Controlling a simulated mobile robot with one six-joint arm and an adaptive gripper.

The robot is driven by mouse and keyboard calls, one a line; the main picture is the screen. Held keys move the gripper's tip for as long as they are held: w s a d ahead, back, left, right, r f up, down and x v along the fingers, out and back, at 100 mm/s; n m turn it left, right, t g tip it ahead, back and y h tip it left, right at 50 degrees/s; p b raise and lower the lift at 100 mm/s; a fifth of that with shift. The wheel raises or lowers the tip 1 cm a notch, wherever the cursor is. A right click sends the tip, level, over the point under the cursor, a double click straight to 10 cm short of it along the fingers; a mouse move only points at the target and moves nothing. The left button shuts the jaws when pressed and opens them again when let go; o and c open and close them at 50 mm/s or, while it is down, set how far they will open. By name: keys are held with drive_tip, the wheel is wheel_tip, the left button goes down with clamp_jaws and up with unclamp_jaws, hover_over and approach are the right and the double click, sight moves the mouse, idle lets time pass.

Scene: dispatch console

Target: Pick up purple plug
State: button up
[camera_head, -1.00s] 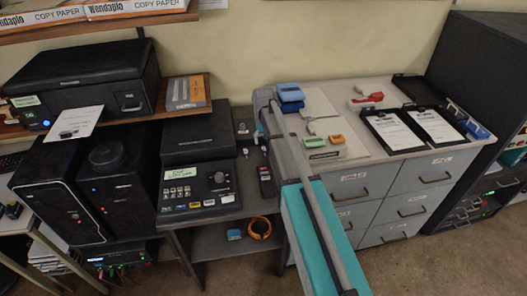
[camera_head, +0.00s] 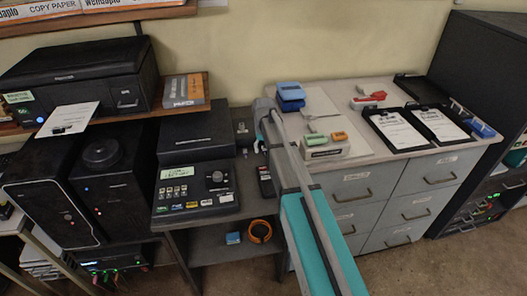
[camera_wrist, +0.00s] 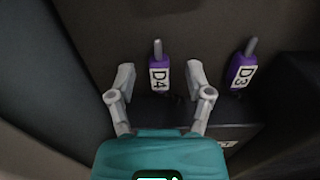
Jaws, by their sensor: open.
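Two purple plugs with white labels stand in the wrist view. The plug marked D4 (camera_wrist: 158,62) is in the middle, and the plug marked D3 (camera_wrist: 241,74) is to its right. Each has a grey stem at its upper end. My gripper (camera_wrist: 160,77) is open, with one grey finger on each side of the D4 plug. I see a gap on both sides; I cannot tell how far above or below the plug the fingertips are.
A dark device with a keypad (camera_head: 190,190) sits left of my arm. An orange tape roll (camera_head: 259,231) lies on the lower shelf.

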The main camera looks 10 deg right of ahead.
idle(0.3)
clamp_jaws()
drive_tip(key=shift+r, duration=0.1)
idle(0.4)
wheel_tip(320, 180, up, 3)
drive_tip(key=p, duration=0.3)
drive_tip(key=shift+r, duration=0.1)
drive_tip(key=s+r+p, duration=0.9)
drive_tip(key=s+p, duration=0.1)
drive_tip(key=s, duration=0.4)
drive_tip(key=shift+r, duration=0.3)
drive_tip(key=shift+r, duration=0.1)
